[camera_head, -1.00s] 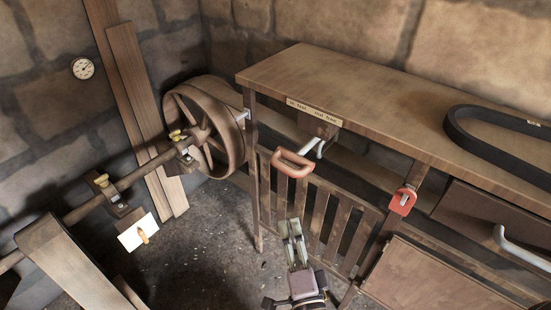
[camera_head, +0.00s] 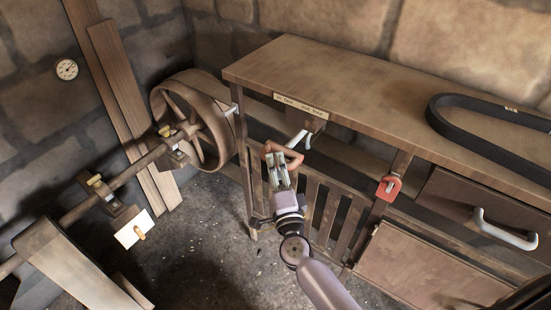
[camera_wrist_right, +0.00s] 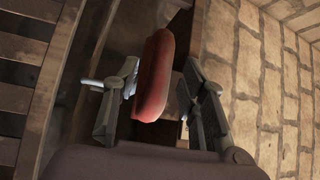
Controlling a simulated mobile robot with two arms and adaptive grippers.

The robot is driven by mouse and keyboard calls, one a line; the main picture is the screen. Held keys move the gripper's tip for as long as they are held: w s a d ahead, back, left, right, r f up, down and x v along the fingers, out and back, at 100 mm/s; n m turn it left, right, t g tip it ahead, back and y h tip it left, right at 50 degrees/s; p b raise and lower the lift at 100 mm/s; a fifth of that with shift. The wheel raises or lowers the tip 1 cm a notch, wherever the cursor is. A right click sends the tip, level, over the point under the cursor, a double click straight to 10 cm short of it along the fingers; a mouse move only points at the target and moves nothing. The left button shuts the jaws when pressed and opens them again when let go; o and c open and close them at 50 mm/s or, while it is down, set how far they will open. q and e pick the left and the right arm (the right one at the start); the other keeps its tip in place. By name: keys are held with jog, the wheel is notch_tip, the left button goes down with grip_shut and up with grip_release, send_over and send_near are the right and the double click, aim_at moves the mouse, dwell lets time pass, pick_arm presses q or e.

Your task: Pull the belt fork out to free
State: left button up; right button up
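The belt fork's handle, a reddish-brown grip (camera_head: 293,155), sits on a pale metal rod (camera_head: 301,139) below the front edge of the bench. It also shows as a red grip in the right wrist view (camera_wrist_right: 155,75). My right gripper (camera_head: 279,172) is at the handle, covering part of it in the head view. In the right wrist view its two fingers (camera_wrist_right: 162,105) stand open on either side of the grip, with a gap visible on the right side. I cannot tell whether the left finger touches it. My left gripper is not in view.
A spoked pulley wheel (camera_head: 196,122) on a shaft stands left of the bench (camera_head: 340,85). A slatted guard (camera_head: 325,205) is below the handle. A black belt (camera_head: 470,125) lies on the bench top. A red padlock-like piece (camera_head: 388,187) hangs to the right.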

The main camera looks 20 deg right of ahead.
jog(key=shift+w+d+r, duration=0.1)
jog(key=shift+w+r, duration=0.05)
jog(key=shift+w, duration=0.9)
grip_shut()
jog(key=shift+s, duration=0.1)
